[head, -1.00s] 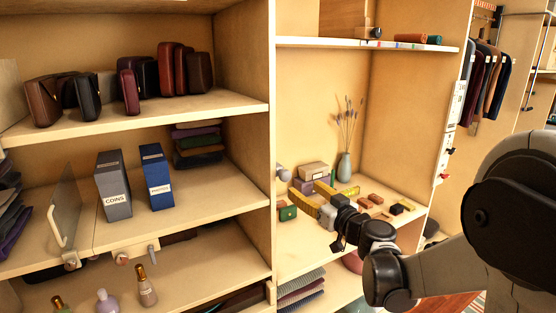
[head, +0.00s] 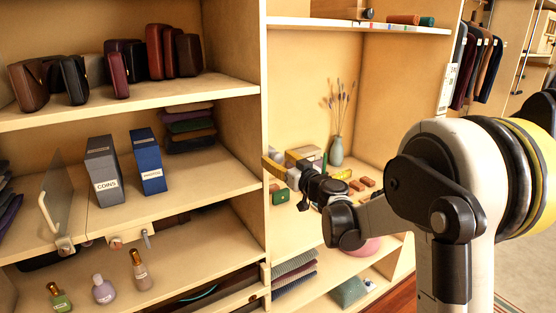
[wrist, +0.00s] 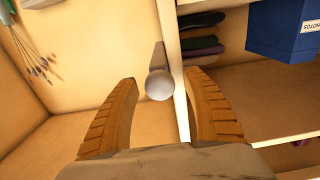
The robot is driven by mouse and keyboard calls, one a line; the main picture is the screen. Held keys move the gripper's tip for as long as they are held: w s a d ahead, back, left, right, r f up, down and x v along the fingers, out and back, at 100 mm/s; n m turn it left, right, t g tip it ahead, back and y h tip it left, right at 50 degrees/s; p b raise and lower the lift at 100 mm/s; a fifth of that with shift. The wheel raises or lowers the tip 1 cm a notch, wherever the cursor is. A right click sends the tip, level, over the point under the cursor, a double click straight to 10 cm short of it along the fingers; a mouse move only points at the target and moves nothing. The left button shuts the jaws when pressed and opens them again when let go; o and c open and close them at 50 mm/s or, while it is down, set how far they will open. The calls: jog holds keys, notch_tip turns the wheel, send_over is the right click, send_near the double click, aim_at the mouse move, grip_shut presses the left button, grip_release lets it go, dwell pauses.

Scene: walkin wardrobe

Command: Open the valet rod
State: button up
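The valet rod (wrist: 159,86) shows in the wrist view as a short grey rod with a rounded knob end, beside the vertical divider panel. My gripper (wrist: 162,80) is open, with one orange ridged finger on each side of the knob. I see no clear contact between the fingers and the rod. In the head view my gripper (head: 268,166) is at the front edge of the divider between the two shelf bays. The rod cannot be made out there, apparently hidden by the gripper.
The divider panel (wrist: 175,60) runs close beside the right finger. Small boxes and a vase (head: 336,152) stand on the shelf behind my arm. Blue and grey boxes (head: 148,162) stand in the left bay. Perfume bottles (head: 103,289) stand lower left.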

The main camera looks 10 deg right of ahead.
grip_shut()
jog(key=v, duration=2.7)
jog(key=shift+b, duration=0.3)
jog(key=shift+s+r, duration=0.1)
jog(key=shift+o, duration=0.2)
grip_release()
jog(key=v, duration=1.2)
